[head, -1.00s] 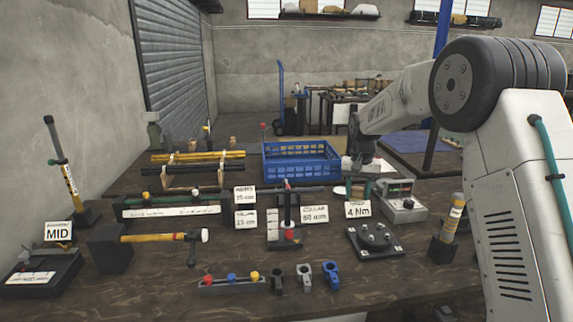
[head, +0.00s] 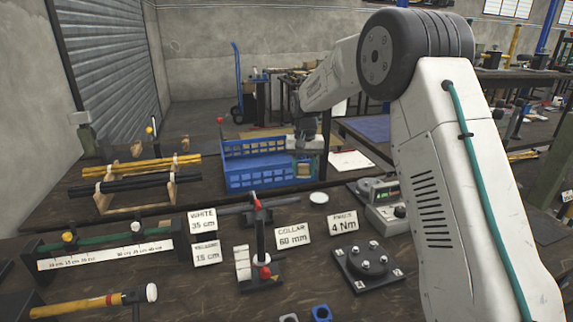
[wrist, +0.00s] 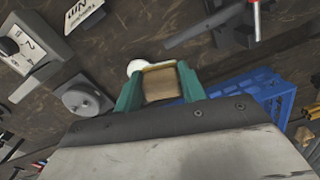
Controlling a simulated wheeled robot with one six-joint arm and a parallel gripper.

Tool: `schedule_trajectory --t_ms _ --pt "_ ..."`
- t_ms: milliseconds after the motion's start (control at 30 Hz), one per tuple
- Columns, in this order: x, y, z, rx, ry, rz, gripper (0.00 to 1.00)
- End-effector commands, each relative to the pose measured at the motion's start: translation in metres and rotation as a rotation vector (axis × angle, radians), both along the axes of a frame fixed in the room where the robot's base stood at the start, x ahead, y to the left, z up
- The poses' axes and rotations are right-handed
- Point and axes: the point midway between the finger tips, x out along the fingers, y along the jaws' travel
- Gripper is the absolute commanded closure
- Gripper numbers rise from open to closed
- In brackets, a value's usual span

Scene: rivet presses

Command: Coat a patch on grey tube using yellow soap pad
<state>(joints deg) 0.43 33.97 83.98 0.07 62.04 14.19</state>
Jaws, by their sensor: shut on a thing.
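My gripper (wrist: 158,88) has green fingers and is shut on a tan block with a yellowish edge, apparently the yellow soap pad (wrist: 160,83). In the head view my gripper (head: 304,170) hangs at the right end of the blue crate, with the pad mostly hidden.
The blue crate (head: 258,183) is close by my gripper. A pale round dish (head: 318,198) lies in front. The collar stand (head: 260,250), sign cards, a dark plate with knobs (head: 368,266) and a meter box (head: 382,205) crowd the near table. Yellow and black rods (head: 140,178) lie left.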

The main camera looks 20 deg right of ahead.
Motion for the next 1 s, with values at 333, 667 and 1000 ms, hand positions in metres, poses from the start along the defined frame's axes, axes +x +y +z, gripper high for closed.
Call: schedule_trajectory --t_ms 333,667,1000 --pt "0.000 0.008 -0.006 0.000 0.001 0.009 0.78" --pt "0.000 0.007 -0.034 0.001 0.002 0.007 0.78" --pt "0.000 0.006 -0.064 0.000 0.001 0.007 0.78"
